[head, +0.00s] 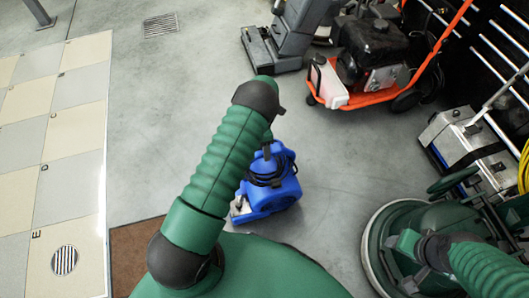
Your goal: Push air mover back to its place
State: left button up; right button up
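The blue air mover (272,192) stands on the grey floor near the middle of the head view. A dark cable or strap lies over its top. My green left arm crosses in front of it and hides part of its left side. The arm's raised black joint is above the air mover in the picture. I cannot make out the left gripper; it seems hidden behind the arm. My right arm comes in at the lower right, over a round green floor machine (378,247). Its gripper fingers cannot be told apart from the machine.
A tiled panel (75,105) lies at the left, with a brown mat (132,248) beside it. An orange-framed machine (375,92) and a grey floor machine (272,52) stand at the back. A silver-and-black case (465,140) is at the right. Floor between the panel and machines is clear.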

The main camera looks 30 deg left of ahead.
pick_arm(q)
jog(key=shift+f, duration=0.3)
jog(key=shift+c, duration=0.2)
jog(key=shift+r, duration=0.1)
grip_shut()
dwell(1.0)
